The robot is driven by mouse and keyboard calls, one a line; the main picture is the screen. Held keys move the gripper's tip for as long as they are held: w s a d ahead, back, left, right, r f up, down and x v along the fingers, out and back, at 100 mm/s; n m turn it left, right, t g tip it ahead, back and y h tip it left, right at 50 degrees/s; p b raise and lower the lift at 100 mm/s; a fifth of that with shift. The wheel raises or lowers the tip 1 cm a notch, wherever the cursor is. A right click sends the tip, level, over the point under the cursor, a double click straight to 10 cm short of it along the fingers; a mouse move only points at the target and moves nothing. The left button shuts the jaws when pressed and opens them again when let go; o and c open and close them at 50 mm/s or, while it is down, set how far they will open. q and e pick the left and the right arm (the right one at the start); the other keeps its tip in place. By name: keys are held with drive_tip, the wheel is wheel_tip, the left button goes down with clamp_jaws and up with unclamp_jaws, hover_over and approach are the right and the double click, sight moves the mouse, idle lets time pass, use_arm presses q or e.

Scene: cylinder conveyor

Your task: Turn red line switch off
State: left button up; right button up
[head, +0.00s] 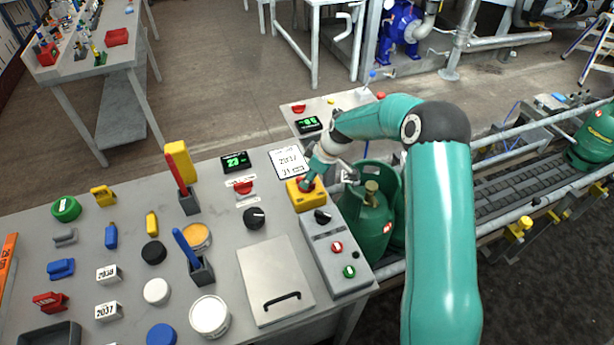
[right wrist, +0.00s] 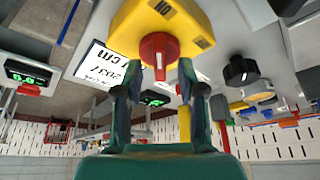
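The red line switch is a red rotary knob (right wrist: 159,50) on a yellow box (right wrist: 128,25). In the right wrist view the knob's narrow grip points down the picture. An upside-down "ON" label lies above it, and another label, too small to read, is at the box's right edge. In the head view the yellow box (head: 293,196) sits at the console's right side. My right gripper (right wrist: 158,78) is open, with one finger on each side of the knob's end and gaps showing. In the head view it partly hides the knob. My left gripper is not in view.
A black knob (head: 322,216) and a grey box with red and green buttons (head: 343,262) are close by. A white number card (head: 287,162) lies behind the switch. Green gas cylinders (head: 368,222) stand just right, by the conveyor (head: 500,190).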

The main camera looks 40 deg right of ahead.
drive_tip(key=shift+x, duration=1)
clamp_jaws()
